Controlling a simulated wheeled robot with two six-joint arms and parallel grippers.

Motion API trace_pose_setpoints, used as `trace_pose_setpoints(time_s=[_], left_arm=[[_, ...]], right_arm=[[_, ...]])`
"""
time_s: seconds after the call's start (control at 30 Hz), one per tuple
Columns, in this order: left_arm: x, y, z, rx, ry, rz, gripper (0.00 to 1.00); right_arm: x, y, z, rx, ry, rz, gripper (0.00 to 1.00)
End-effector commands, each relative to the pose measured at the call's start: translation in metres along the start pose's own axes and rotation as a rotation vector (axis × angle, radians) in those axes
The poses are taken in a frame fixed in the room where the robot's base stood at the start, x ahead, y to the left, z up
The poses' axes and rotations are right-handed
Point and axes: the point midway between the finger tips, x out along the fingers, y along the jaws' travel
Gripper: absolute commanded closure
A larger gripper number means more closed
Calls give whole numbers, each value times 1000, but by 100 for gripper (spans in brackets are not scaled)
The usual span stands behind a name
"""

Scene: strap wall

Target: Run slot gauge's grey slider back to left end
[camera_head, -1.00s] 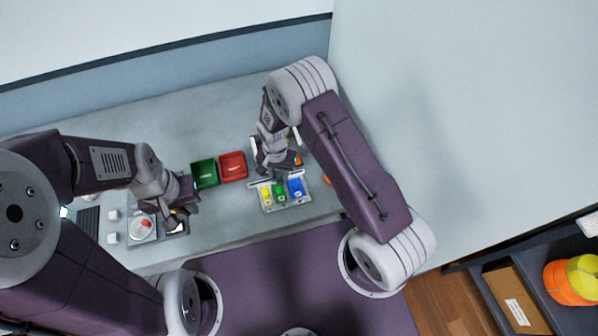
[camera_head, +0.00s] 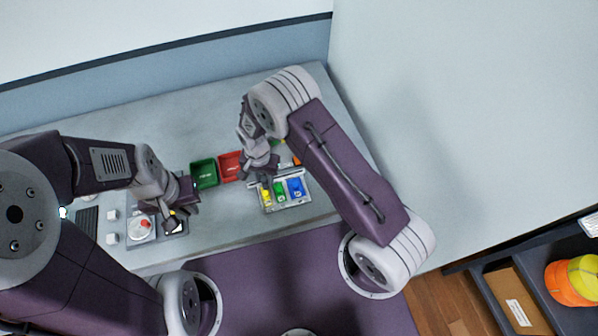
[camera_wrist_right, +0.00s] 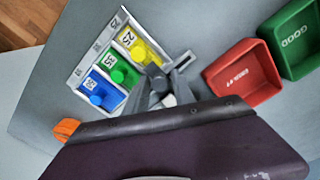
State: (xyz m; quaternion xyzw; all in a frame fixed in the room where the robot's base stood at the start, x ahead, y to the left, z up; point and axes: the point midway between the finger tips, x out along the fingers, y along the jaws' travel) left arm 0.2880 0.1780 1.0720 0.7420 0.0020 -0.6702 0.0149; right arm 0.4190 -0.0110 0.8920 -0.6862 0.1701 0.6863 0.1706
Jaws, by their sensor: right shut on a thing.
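The slot gauge (camera_head: 287,205) is a pale tray holding yellow, green and blue blocks, with a narrow rail along its far edge. In the right wrist view, the rail's left end (camera_wrist_right: 183,61) sticks out just past my fingers. My right gripper (camera_head: 264,180) is shut at the left part of the rail; it also shows in the right wrist view (camera_wrist_right: 157,88). The grey slider is mostly hidden between its fingers. My left gripper (camera_head: 176,214) is off to the left, away from the gauge; its jaw opening is unclear.
A green bin (camera_head: 204,173) and a red bin (camera_head: 230,164) stand left of the gauge, the red one close to my right gripper. An orange thing (camera_wrist_right: 66,129) lies near the gauge. A red-topped round item (camera_head: 141,229) is by my left gripper.

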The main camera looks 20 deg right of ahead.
Motion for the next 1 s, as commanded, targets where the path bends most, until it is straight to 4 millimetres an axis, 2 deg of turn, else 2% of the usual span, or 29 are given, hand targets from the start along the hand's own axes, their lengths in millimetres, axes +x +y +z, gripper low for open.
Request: trace_pose_setpoints(time_s=[1.0], left_arm=[[9, 0, 1, 0, 0, 0, 93]], right_arm=[[3, -37, 27, 1, -9, 12, 89]])
